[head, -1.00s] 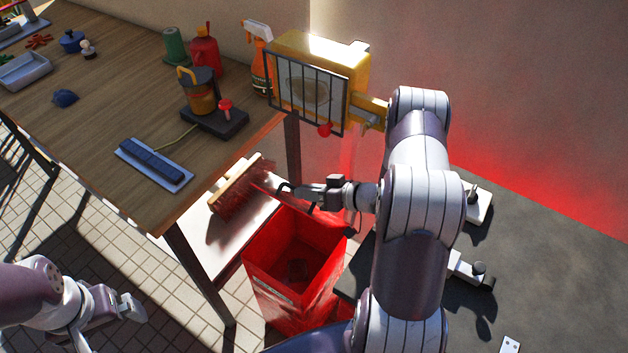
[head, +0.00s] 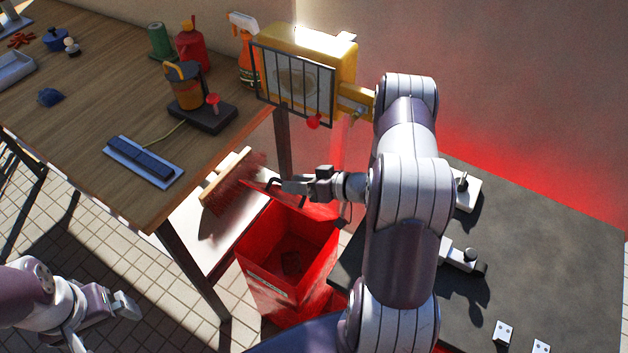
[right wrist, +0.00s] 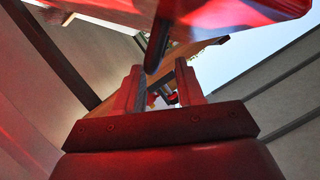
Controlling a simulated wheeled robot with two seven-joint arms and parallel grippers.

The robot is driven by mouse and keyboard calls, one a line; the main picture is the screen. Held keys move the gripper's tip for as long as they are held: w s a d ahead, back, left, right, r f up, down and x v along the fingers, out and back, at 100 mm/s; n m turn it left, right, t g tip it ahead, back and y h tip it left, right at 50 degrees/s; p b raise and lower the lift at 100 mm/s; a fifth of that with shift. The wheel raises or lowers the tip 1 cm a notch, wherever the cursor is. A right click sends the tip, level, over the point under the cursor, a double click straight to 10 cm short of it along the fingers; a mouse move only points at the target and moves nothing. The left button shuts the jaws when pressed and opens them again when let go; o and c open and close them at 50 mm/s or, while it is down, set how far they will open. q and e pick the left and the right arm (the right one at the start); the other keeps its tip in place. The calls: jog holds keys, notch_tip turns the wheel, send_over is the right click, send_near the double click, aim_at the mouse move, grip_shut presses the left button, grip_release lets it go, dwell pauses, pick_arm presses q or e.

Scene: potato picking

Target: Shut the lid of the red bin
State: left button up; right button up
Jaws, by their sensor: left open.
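The red bin (head: 262,292) stands on the floor between the wooden table and the dark surface, its top open and its inside visible. Its red lid (head: 318,210) is raised at the back edge, partly hidden by my right arm; a red panel, seemingly this lid, fills the top of the right wrist view (right wrist: 235,15). My right gripper (head: 278,185) is above the bin's back edge, beside a dark bent handle. In the right wrist view my right gripper's fingers (right wrist: 160,80) stand apart, a dark bar just beyond them. My left gripper (head: 132,305) is open and empty at lower left.
A wooden table (head: 100,120) with bottles and tools stands left of the bin. A yellow caged box (head: 305,75) is behind the bin. The dark surface (head: 560,250) is at right.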

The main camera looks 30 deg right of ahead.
notch_tip(320, 180, up, 4)
jog(key=shift+s+f, duration=0.1)
jog(key=shift+f, duration=0.1)
jog(key=a+r+v, duration=0.2)
jog(key=v, duration=1.1)
jog(key=shift+s, duration=0.3)
